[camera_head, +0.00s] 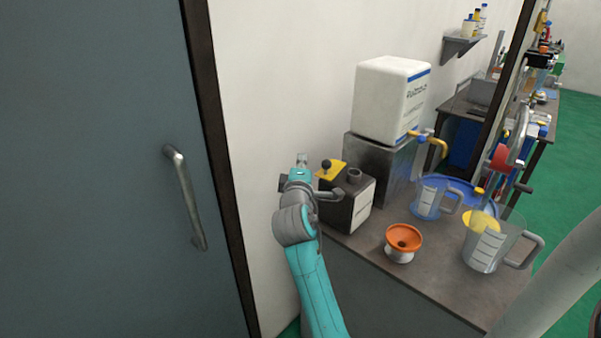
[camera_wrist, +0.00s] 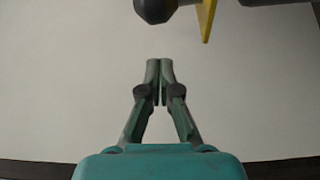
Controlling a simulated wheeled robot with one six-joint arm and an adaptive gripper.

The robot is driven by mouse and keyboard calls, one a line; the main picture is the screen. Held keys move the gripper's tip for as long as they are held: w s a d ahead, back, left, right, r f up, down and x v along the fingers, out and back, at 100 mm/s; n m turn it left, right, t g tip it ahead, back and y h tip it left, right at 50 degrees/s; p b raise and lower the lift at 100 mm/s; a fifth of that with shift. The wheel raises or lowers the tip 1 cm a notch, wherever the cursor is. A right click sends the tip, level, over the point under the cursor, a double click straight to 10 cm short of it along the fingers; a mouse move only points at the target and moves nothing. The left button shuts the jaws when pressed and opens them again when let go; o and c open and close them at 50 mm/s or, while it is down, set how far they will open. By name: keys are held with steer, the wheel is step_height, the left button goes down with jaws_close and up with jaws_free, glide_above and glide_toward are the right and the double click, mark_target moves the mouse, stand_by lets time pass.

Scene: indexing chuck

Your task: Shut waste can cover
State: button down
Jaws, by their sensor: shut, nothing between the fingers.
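The waste can seems to be the dark box (camera_head: 345,205) with a pale label, on the bench beside the wall in the head view. A yellow cover plate (camera_head: 334,169) with a black knob (camera_head: 326,165) is at its top left, and a round grey neck (camera_head: 355,175) is on its top. In the wrist view the yellow plate (camera_wrist: 207,20) shows nearly edge-on, apparently raised, with the dark knob (camera_wrist: 154,9) beside it, both cut by the top edge. My gripper (camera_head: 302,159) is shut and empty, left of the cover and apart from it. Its closed fingertips (camera_wrist: 160,62) point toward the wall.
A white container (camera_head: 390,100) with a yellow tap stands on a metal box behind the can. The wall and grey door (camera_head: 90,170) are close on the left.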

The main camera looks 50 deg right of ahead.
steer(key=s, duration=0.1)
steer(key=s+d, duration=0.1)
steer(key=s, duration=0.1)
steer(key=shift+s+d+f, duration=0.2)
steer(key=shift+s+f, duration=0.05)
steer(key=shift+s, duration=0.1)
stand_by(0.3)
